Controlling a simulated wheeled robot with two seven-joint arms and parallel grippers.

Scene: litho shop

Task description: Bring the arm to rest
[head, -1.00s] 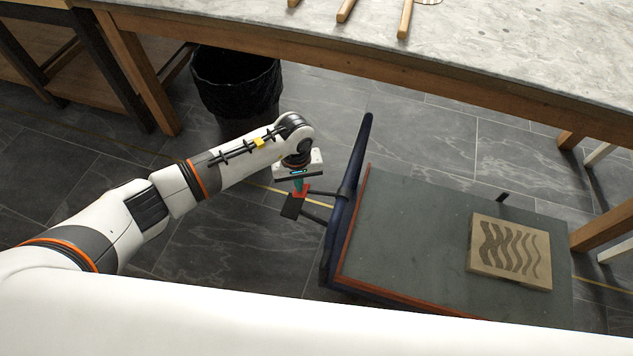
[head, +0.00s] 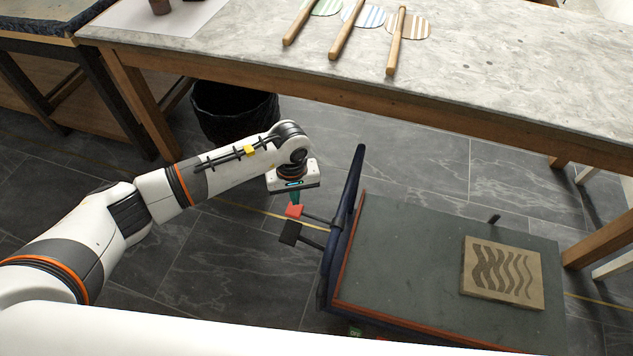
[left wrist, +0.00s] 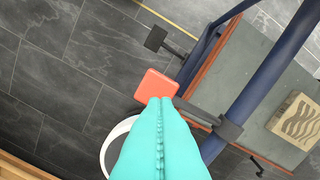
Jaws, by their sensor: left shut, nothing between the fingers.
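My left gripper (head: 296,196) hangs at the end of my white left arm, over the floor beside the cart handle. Its teal fingers (left wrist: 160,135) are shut and hold nothing. In the head view the fingertips are just above a red pedal (head: 294,211). In the left wrist view the tips overlap the edge of this red pedal (left wrist: 156,84); I cannot tell if they touch it. My right gripper is in neither view.
A cart with a grey-green top (head: 400,255) and dark blue handle (head: 345,220) carries a wave-patterned block (head: 503,273). A black pedal (head: 290,232) sits near the red one. A marble-topped table (head: 480,75) holds several wooden-handled tools. A black bin (head: 235,108) stands behind my arm.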

